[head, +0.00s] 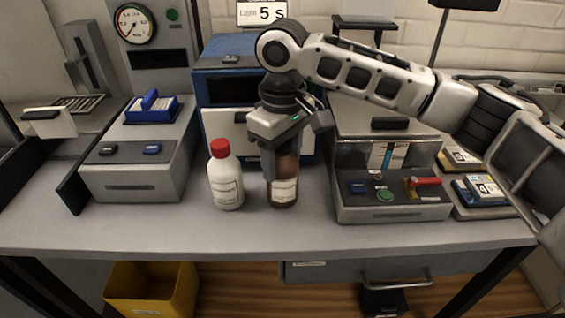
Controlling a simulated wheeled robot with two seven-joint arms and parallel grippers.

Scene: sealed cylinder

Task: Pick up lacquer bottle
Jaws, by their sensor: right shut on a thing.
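A brown bottle with a white label (284,192), which I take to be the lacquer bottle, stands upright on the grey bench (150,226). My right gripper (283,165) comes down on it from above and is shut on its upper part. The gripper hides the bottle's top. I cannot see any gap between the bottle's base and the bench. A white bottle with a red cap (225,176) stands just to the left, apart from the brown one. My left gripper is not in view.
A grey device with a blue block (140,165) stands left of the bottles. A blue cabinet (222,70) is behind them. A grey machine with a red lever (393,190) stands close on the right. The bench front is clear. A yellow bin (150,290) sits below.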

